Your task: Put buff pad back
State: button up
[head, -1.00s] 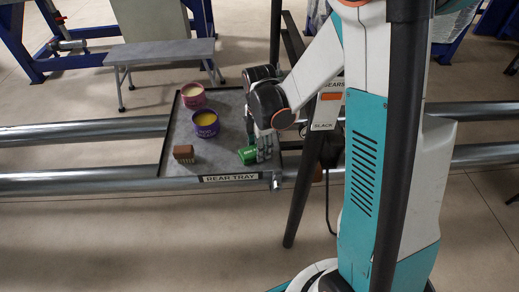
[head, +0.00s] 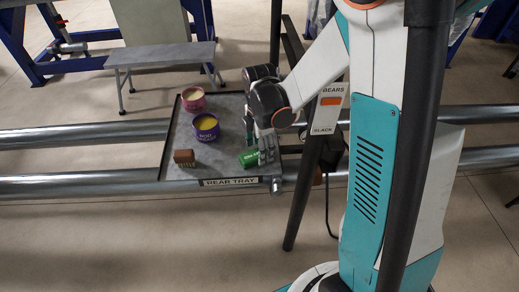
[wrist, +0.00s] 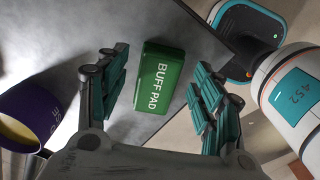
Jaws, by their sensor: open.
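The buff pad is a green block with white lettering; it lies on the rear tray in the head view (head: 249,159) and sits between my fingers in the wrist view (wrist: 160,78). The rear tray (head: 208,165) is a grey tray with a labelled front edge, resting on the pipes. My gripper (head: 257,147) is over the tray's right side at the pad. In the wrist view my gripper (wrist: 158,95) is open, with a teal-padded finger on each side of the pad and gaps on both sides. Whether the fingertips touch the tray I cannot tell.
A purple tub (head: 206,127), a pink tub (head: 194,99) and a brown block (head: 184,158) stand on the tray, left of the pad. A dark slanted stand post with an orange-marked label plate (head: 328,110) rises just right of the tray.

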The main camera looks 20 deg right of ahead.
notch_tip(320, 180, up, 10)
jog(key=r+p, duration=0.1)
jog(key=p, duration=0.2)
jog(key=s+a+r+m+t, duration=0.1)
jog(key=s+r+m+t, duration=0.2)
jog(key=s+r+m, duration=0.2)
jog(key=s+a+r+m+t, duration=0.1)
jog(key=s+r+m+t, duration=0.3)
jog(key=s+m, duration=0.6)
notch_tip(320, 180, up, 2)
jog(key=m, duration=0.3)
jog(key=shift+r+m, duration=0.2)
jog(key=shift+m, duration=0.2)
